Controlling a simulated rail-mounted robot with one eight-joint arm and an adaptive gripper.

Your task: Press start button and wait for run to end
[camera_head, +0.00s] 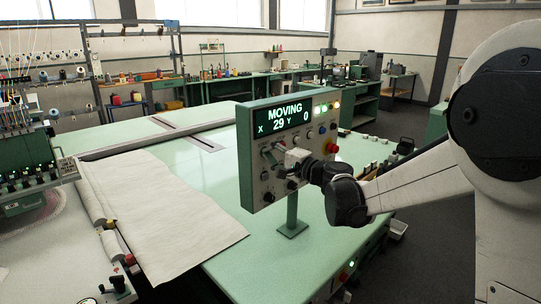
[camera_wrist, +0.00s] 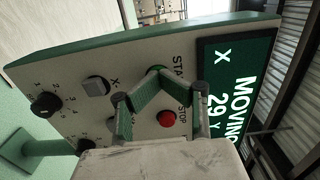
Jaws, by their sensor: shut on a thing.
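The control panel (camera_head: 262,186) stands on a post on the green table. Its display (camera_head: 283,116) reads MOVING, X 29, Y 0, and shows large in the wrist view (camera_wrist: 228,95). My gripper (camera_head: 277,152) is at the panel's face, below the display. In the wrist view my gripper's (camera_wrist: 158,82) fingers converge at the green start button (camera_wrist: 155,70), which they partly hide. The fingers are shut at it; whether the button is pressed in cannot be told. The red stop button (camera_wrist: 166,118) is close beside the fingers, seen between them.
More knobs and a square button (camera_wrist: 95,86) sit on the panel. A red button (camera_head: 332,148) is at its right edge. White cloth (camera_head: 165,215) lies on the table (camera_head: 240,265) to the left. A multi-needle machine head (camera_head: 25,150) stands at far left.

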